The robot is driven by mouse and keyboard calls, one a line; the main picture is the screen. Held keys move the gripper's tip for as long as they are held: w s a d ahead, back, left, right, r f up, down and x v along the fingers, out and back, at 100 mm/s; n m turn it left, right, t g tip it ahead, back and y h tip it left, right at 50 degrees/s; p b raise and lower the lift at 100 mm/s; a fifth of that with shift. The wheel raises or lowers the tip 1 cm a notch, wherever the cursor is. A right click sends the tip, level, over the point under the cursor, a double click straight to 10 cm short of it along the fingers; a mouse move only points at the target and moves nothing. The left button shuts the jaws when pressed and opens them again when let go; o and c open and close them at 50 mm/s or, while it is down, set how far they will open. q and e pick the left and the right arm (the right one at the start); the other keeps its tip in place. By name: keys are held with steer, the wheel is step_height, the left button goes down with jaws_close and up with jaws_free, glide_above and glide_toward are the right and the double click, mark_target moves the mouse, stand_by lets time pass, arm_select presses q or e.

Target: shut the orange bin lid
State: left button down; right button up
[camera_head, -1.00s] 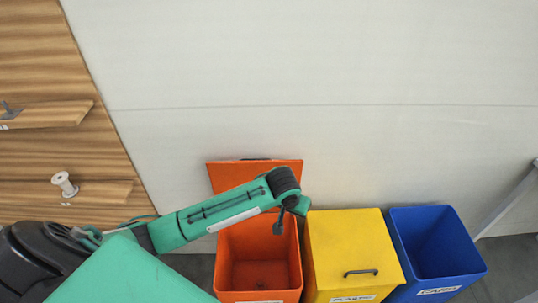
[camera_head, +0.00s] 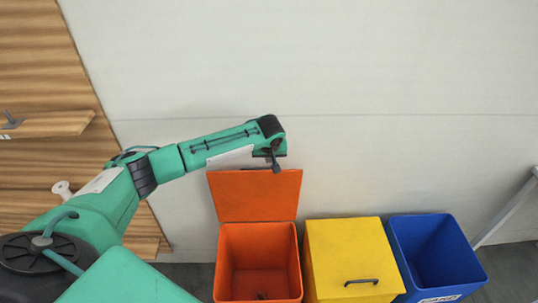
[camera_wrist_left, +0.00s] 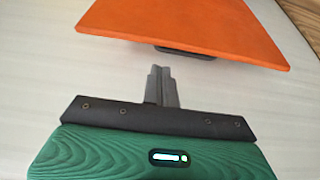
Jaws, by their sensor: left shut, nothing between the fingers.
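The orange bin (camera_head: 258,262) stands on the floor with its inside in view. Its orange lid (camera_head: 256,195) is swung up and open, standing at the back near the pale wall. My left gripper (camera_head: 275,168) is at the lid's top edge in the head view, shut and empty. In the left wrist view the shut fingers (camera_wrist_left: 162,86) point toward the orange lid (camera_wrist_left: 195,27). A dark handle (camera_wrist_left: 186,52) shows at the lid's side near the fingertips. I cannot tell whether they touch. My right gripper is not in view.
A yellow bin (camera_head: 352,262) with its lid closed stands right of the orange one, and an open blue bin (camera_head: 437,256) beyond it. The pale wall (camera_head: 350,90) is close behind. Wooden shelving (camera_head: 45,75) is at the left.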

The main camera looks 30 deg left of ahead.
arm_select(q)
steer(key=shift+p+x, duration=0.45)
steer(key=shift+x, duration=2.55)
steer(key=shift+s, duration=0.1)
